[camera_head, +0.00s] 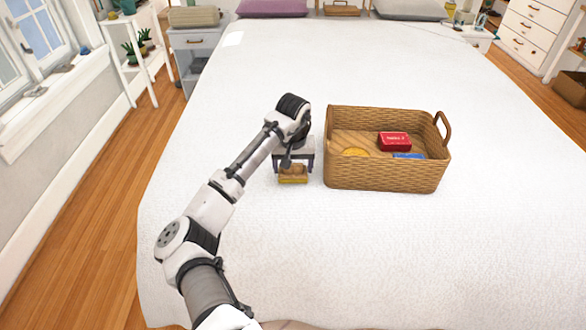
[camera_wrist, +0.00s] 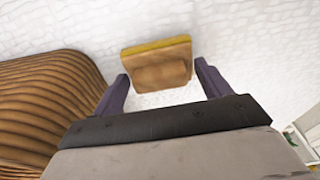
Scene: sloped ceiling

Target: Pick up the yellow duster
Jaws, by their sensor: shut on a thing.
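The yellow duster (camera_head: 293,176) is a small block with a tan-brown body and a yellow edge, to the left of the basket over the white bed. It also shows in the wrist view (camera_wrist: 157,68), between the two dark purple fingers. My gripper (camera_head: 295,169) points down with one finger on each side of the duster and is shut on it. The fingers also flank it in the wrist view (camera_wrist: 161,71). I cannot tell whether the duster touches the bed or hangs just above it.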

